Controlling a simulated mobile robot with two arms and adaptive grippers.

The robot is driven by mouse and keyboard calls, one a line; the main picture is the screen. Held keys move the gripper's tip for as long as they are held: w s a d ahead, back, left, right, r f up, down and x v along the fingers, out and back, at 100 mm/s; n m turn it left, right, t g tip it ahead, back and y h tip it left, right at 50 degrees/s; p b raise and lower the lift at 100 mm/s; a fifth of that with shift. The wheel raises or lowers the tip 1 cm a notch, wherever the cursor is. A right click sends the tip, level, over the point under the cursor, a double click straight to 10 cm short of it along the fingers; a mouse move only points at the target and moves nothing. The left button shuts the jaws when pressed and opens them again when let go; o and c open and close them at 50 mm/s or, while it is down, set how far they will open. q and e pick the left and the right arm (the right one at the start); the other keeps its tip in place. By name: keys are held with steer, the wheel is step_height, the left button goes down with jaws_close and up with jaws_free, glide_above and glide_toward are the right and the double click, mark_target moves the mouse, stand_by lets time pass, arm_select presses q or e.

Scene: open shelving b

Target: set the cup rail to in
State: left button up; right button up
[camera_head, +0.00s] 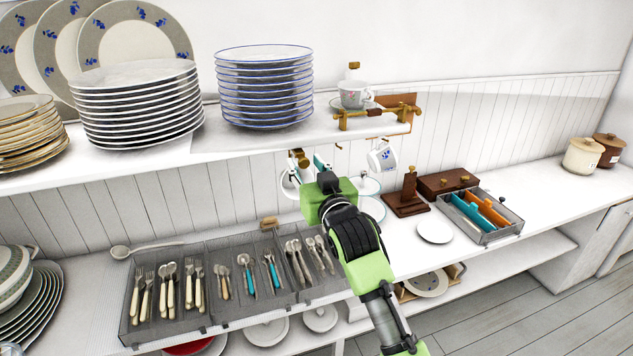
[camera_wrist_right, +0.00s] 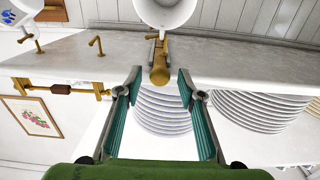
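A brass rod with a round knob, which looks like the cup rail (camera_head: 299,161), sticks out from under the upper shelf. In the right wrist view its knob (camera_wrist_right: 160,74) points toward the camera, and a white cup (camera_wrist_right: 166,12) is close behind it. My right gripper (camera_head: 322,170) is at the shelf's front edge beside the knob. In the right wrist view the gripper (camera_wrist_right: 160,77) is open, with one teal-padded finger on each side of the knob and gaps visible between. How far the rod extends is partly hidden. My left gripper is not in view.
The upper shelf (camera_head: 220,138) holds plate stacks, and a brass guard bar (camera_head: 375,114) stands near a cup (camera_head: 353,94). Another cup (camera_head: 382,155) hangs from a hook. Below are a cutlery tray (camera_head: 215,312) and a wooden stand (camera_head: 407,198).

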steer(key=v, duration=1)
steer(key=shift+s, duration=0.1)
